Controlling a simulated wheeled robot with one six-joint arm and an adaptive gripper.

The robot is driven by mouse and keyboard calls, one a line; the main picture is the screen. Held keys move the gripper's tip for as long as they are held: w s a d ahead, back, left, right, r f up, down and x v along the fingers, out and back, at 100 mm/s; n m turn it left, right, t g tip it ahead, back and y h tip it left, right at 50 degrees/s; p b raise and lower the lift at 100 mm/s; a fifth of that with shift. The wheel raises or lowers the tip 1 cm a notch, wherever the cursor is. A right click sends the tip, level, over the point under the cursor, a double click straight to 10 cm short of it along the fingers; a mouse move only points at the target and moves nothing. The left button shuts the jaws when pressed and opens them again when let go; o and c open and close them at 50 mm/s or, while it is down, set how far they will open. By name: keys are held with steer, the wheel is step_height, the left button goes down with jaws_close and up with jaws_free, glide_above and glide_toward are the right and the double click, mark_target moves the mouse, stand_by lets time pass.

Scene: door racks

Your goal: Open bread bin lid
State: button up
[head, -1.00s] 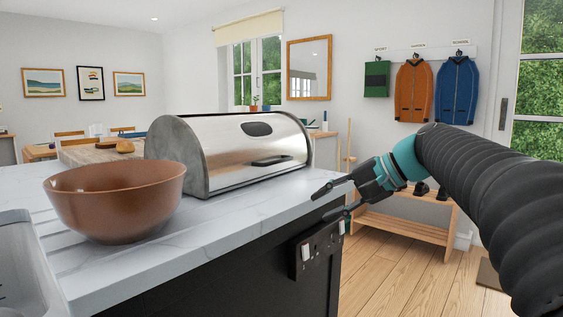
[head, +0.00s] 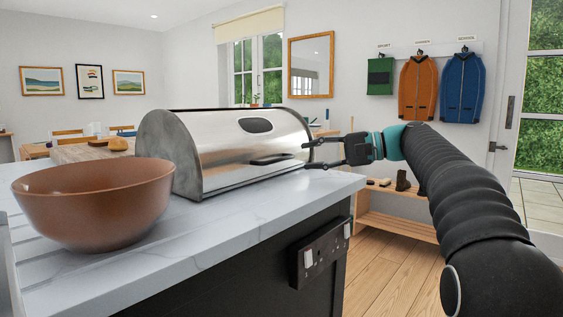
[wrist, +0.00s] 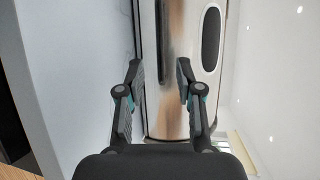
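The bread bin (head: 215,150) is a rounded silver metal box on the white worktop, with grey ends. Its curved lid looks shut, with a dark bar handle (head: 272,159) low on the front and an oval panel (head: 255,125) higher up. My gripper (head: 307,154) is at the right of the bin, fingers pointing left toward the handle. In the wrist view my gripper (wrist: 159,68) is open, its two fingers apart with nothing clearly held. The dark handle (wrist: 164,45) lies ahead between the fingertips; I cannot tell whether they touch the lid.
A brown bowl (head: 95,203) stands on the worktop (head: 245,218) left of the bin, near its front. Bread (head: 117,144) lies on a board behind. A socket panel (head: 320,253) is on the dark counter side.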

mark_target(283, 159)
steer(key=x, duration=0.8)
jaws_close()
